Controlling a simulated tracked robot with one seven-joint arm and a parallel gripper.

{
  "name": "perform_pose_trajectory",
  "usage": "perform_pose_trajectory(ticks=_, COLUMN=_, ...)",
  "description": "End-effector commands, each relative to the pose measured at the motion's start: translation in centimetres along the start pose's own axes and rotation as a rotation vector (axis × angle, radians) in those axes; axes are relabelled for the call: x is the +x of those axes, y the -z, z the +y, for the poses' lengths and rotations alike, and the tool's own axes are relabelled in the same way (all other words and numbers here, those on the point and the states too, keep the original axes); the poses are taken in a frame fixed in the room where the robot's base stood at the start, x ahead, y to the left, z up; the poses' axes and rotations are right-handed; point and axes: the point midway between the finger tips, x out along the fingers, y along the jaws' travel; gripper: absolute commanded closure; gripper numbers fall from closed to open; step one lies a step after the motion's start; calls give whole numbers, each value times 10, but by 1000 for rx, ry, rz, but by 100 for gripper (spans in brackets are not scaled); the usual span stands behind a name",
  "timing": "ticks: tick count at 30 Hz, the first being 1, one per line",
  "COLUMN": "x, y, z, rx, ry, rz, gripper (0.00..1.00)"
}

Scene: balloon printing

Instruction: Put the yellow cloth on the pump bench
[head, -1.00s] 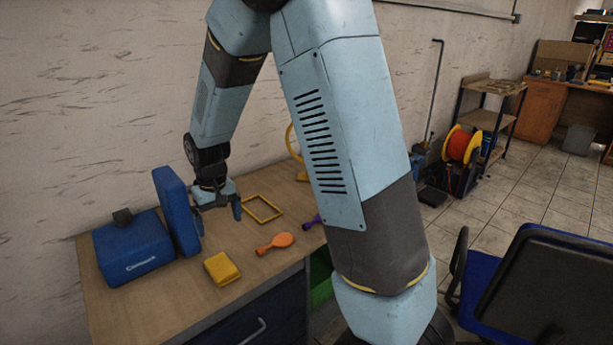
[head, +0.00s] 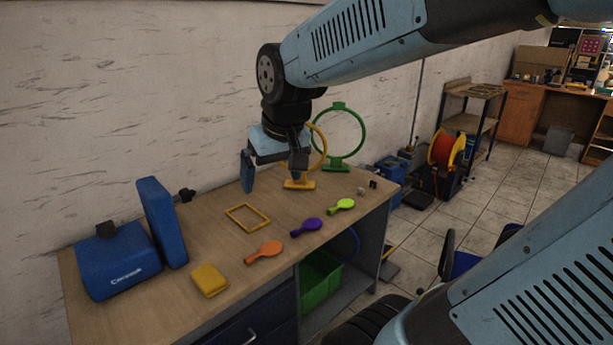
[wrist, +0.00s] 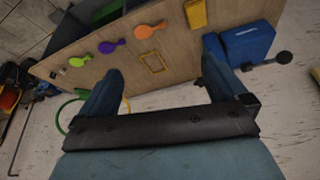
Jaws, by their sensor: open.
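The yellow cloth (head: 209,280) lies folded on the wooden bench (head: 200,313), near its front edge, left of the orange balloon. It also shows at the top of the wrist view (wrist: 197,14). My gripper (head: 272,183) is open and empty above the back of the bench, to the right of and behind the cloth, clear of it. In the wrist view its two fingers (wrist: 160,85) are spread apart with nothing between them. I cannot tell whether this bench is the pump bench. A blue machine (head: 118,262) with an upright blue panel stands on its left end.
A yellow frame (head: 248,217) and orange (head: 264,252), purple (head: 306,227) and green (head: 341,206) balloons lie on the bench. A yellow ring stand (head: 300,184) and green ring stand (head: 336,163) stand near my gripper. Another table (head: 476,120) stands at the back right.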

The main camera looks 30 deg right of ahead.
Motion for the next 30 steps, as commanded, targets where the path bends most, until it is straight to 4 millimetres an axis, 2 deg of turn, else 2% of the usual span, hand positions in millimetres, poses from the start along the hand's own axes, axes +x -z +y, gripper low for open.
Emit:
perform_pose_trajectory(ticks=1, x=-10, y=-9, z=4, rx=11, ry=-7, rz=24, gripper=1)
perform_pose_trajectory(ticks=6, x=-33, y=-38, z=14, rx=36, ry=-28, rz=75, gripper=1)
perform_pose_trajectory(ticks=12, x=-47, y=-60, z=25, rx=53, ry=-46, rz=109, gripper=1)
perform_pose_trajectory(ticks=30, x=-49, y=-64, z=25, rx=57, ry=-49, rz=115, gripper=1)
